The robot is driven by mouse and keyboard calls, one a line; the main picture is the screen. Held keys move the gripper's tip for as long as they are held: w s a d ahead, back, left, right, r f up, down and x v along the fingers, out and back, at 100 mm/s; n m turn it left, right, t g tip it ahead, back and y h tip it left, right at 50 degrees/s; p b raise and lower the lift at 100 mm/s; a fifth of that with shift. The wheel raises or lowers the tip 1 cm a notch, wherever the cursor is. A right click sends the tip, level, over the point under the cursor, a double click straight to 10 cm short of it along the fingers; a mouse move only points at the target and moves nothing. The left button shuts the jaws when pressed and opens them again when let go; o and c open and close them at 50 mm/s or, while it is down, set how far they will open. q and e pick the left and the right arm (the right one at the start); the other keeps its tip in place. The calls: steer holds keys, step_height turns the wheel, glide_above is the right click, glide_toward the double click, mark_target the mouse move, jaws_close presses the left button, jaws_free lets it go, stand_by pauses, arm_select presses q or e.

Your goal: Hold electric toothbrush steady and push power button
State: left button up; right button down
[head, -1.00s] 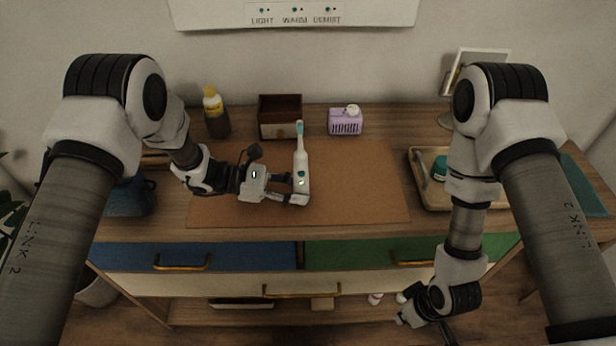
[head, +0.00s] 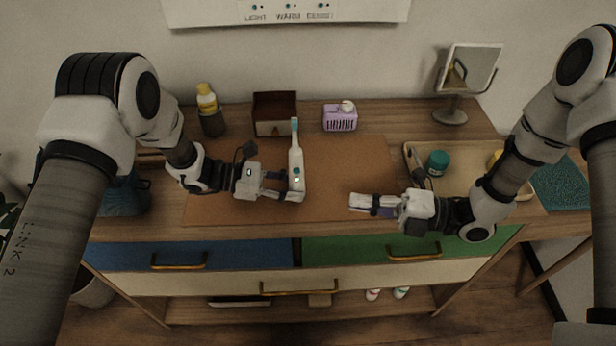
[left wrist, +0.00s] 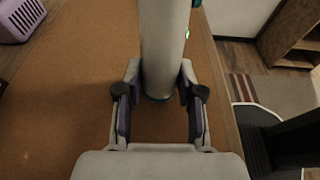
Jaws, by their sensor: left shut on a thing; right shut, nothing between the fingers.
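The electric toothbrush (head: 296,162) stands upright on the brown mat, white with a teal brush head and a green power button (head: 297,180) on its front. My left gripper (head: 290,194) is shut on the lower part of its handle. In the left wrist view the handle (left wrist: 163,45) stands between the two fingers (left wrist: 158,90), with a green glow at its right edge. My right gripper (head: 352,201) is shut and empty over the mat, to the right of the toothbrush and apart from it, with its fingers pointing left.
The brown mat (head: 345,165) is clear behind my right gripper. A yellow-capped bottle (head: 209,110), wooden box (head: 274,115) and purple basket (head: 340,120) stand at the back. A mirror (head: 468,72) stands back right. A tray (head: 413,160) with a teal jar (head: 437,163) is behind my right arm.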

mark_target(297, 171)
steer(key=w+a, duration=0.6)
steer(key=a, duration=0.3)
steer(key=shift+w+a, duration=0.2)
steer(key=shift+a, duration=0.2)
